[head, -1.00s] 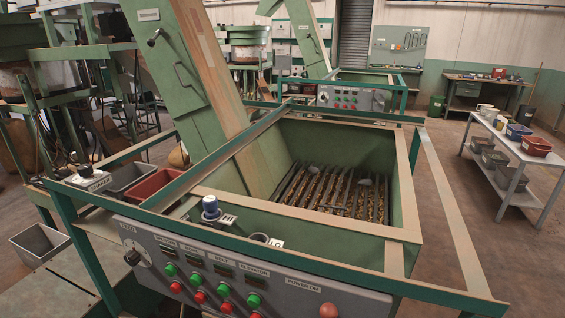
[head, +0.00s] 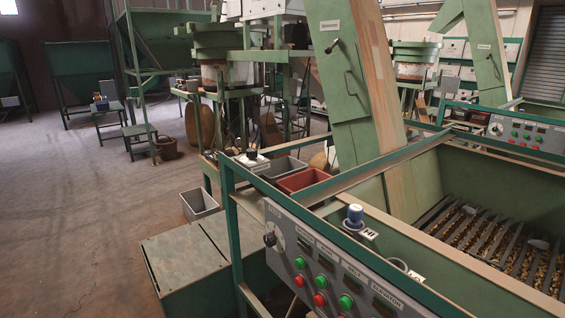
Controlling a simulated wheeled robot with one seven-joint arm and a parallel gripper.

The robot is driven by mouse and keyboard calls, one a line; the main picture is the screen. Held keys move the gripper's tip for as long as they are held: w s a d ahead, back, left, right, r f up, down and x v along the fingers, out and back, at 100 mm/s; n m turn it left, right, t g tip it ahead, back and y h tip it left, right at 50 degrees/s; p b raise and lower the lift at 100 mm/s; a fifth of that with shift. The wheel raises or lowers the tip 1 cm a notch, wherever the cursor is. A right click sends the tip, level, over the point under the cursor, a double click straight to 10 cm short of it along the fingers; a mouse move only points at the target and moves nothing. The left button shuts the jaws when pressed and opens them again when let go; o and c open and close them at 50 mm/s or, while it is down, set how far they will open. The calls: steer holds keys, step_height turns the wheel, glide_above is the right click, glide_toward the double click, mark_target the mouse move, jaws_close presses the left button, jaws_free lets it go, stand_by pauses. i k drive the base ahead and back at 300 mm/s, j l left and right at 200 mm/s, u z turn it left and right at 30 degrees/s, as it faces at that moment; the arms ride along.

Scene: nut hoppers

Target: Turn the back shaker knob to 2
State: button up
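A small white box with a dark knob on top (head: 252,155) sits on the frame's far left corner, beside the trays. Its label and the knob's setting are too small to read, so I cannot tell whether it is the back shaker knob. A black knob on a white dial (head: 272,238) is at the left end of the grey control panel (head: 335,282); its numbers are not legible. A blue-capped knob (head: 355,214) stands on the hopper's near rim by a HI tag. My gripper is not in view.
The green hopper (head: 440,240) with nuts under bars fills the right. Grey (head: 284,167) and red (head: 304,180) trays sit behind the panel. A grey bin (head: 200,204) and a low green box (head: 190,262) stand left of the frame. Open floor (head: 90,200) lies at left.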

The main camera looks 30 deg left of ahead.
mark_target(252, 153)
steer(key=i+j+u, duration=0.1)
steer(key=u, duration=0.3)
steer(key=i+u, duration=0.25)
steer(key=u, duration=0.15)
steer(key=i+u, duration=0.25)
steer(key=u, duration=0.15)
